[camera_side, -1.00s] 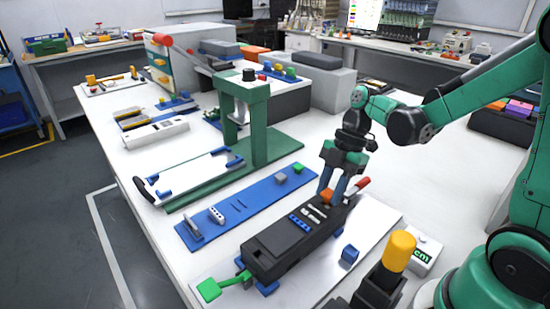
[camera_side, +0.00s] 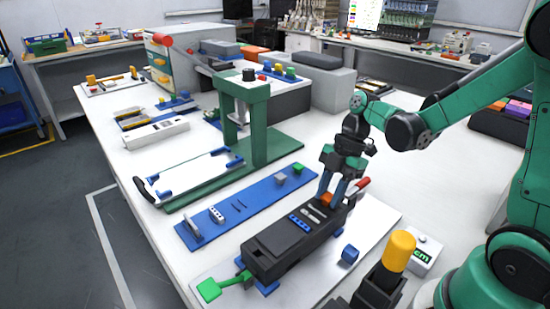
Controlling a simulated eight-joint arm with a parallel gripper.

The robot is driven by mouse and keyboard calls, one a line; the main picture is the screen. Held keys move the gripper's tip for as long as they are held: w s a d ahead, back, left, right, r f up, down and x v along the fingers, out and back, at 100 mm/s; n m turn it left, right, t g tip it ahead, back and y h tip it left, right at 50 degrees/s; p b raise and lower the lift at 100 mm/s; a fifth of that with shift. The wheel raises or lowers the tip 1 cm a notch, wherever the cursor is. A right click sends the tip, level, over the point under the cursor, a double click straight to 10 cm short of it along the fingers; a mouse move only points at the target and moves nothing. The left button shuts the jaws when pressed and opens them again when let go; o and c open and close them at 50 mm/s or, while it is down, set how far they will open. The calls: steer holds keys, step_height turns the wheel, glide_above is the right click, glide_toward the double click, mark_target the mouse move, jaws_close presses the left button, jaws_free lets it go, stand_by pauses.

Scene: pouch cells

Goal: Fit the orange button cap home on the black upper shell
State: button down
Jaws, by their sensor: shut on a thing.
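The black upper shell (camera_side: 279,247) lies on a white fixture plate at the front of the table. It has a dark recess, a row of blue buttons and pale slots on top. The orange button cap (camera_side: 328,198) shows between my fingertips at the shell's far end. My gripper (camera_side: 331,196) points down and is shut on the cap, at or just above the shell's top. The fingers cover part of the cap, and I cannot tell whether it is seated.
A green clamp handle (camera_side: 209,289) is at the shell's near end, and a red handle (camera_side: 362,184) is by its far end. A blue block (camera_side: 349,254) stands to the right. A blue strip (camera_side: 245,208) and a green press (camera_side: 258,130) are to the left.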

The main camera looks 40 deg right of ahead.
steer(key=shift+r, duration=0.2)
steer(key=shift+r, duration=0.3)
steer(key=shift+s+a, duration=0.1)
stand_by(0.4)
steer(key=shift+f, duration=0.45)
stand_by(0.9)
steer(key=shift+r, duration=0.15)
steer(key=shift+r, duration=0.3)
steer(key=shift+f, duration=0.4)
stand_by(0.5)
